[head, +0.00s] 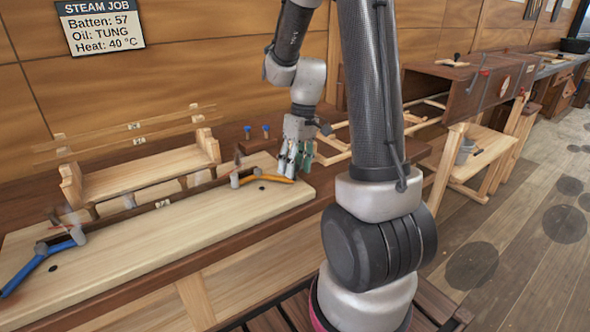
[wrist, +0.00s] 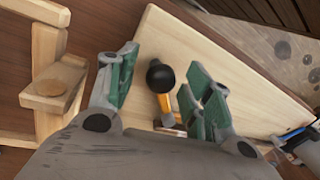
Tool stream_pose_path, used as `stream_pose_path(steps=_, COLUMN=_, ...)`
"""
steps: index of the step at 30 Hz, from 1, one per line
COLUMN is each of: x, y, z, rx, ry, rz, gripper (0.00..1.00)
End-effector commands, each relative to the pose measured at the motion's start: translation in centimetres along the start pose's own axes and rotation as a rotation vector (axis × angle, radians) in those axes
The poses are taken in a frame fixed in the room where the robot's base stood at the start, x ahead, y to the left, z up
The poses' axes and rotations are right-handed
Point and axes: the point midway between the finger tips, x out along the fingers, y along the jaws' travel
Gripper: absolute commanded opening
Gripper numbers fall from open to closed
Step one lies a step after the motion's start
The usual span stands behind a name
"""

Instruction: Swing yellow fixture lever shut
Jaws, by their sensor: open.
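The yellow fixture lever (head: 272,180) sits at the right end of the pale wooden board (head: 130,262), its bar running right from a grey pivot post. In the wrist view the yellow lever (wrist: 164,101) shows end-on with a round black knob (wrist: 160,76). My gripper (head: 294,160) is open above the lever's right end. In the wrist view its green-padded fingers (wrist: 161,66) stand on either side of the knob, with gaps showing on both sides. The lever's pivot is partly hidden in the wrist view.
A blue lever (head: 42,262) sits at the board's left end. A wooden rack with thin battens (head: 140,178) stands behind the board. Two blue-topped pegs (head: 265,131) stand on the bench near my gripper. A wooden stand with a grey bucket (head: 465,150) is to the right.

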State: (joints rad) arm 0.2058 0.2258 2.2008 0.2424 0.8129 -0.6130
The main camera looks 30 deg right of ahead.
Motion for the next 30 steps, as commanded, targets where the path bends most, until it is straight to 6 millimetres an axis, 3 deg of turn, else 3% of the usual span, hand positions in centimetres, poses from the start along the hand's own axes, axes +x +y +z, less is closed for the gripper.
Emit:
stream_pose_path(steps=4, x=1.23, y=0.01, z=0.03, rx=0.001, ry=-0.001, rz=0.0, gripper=0.51)
stream_pose_path(steps=12, x=1.43, y=0.01, z=0.03, rx=0.001, ry=0.0, rz=0.001, gripper=0.51)
stream_pose_path(steps=21, x=1.4, y=0.01, z=0.02, rx=0.001, ry=0.0, rz=0.001, gripper=0.0)
stream_pose_path(steps=30, x=1.43, y=-0.25, z=-0.45, rx=0.011, ry=0.003, rz=0.001, gripper=0.0)
